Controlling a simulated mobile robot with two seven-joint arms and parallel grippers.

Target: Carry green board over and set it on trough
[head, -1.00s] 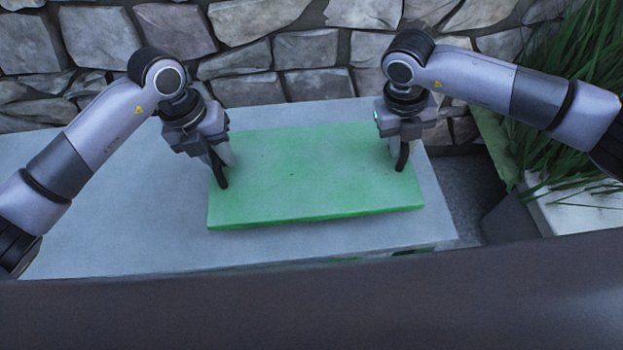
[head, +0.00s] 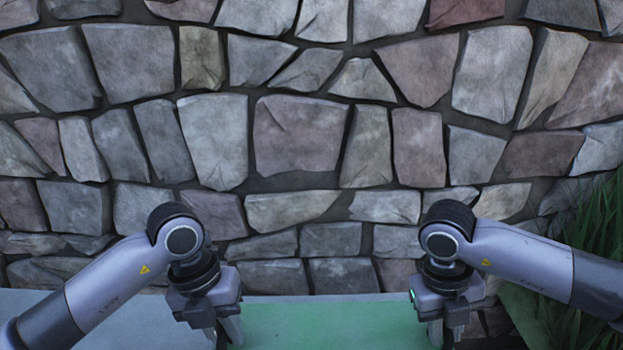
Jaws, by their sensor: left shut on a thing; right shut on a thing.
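The green board (head: 325,325) is a flat green slab at the bottom of the head view, and only its far part shows. My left gripper (head: 226,340) is shut on the board's left side. My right gripper (head: 440,338) is shut on its right side. The fingertips of both grippers are cut off or nearly so by the lower picture edge. The trough cannot be made out in this view.
A grey table top (head: 90,310) lies at the lower left, behind and beside the board. A stone wall (head: 300,140) fills most of the view beyond it. Grassy plants (head: 600,235) stand at the right edge.

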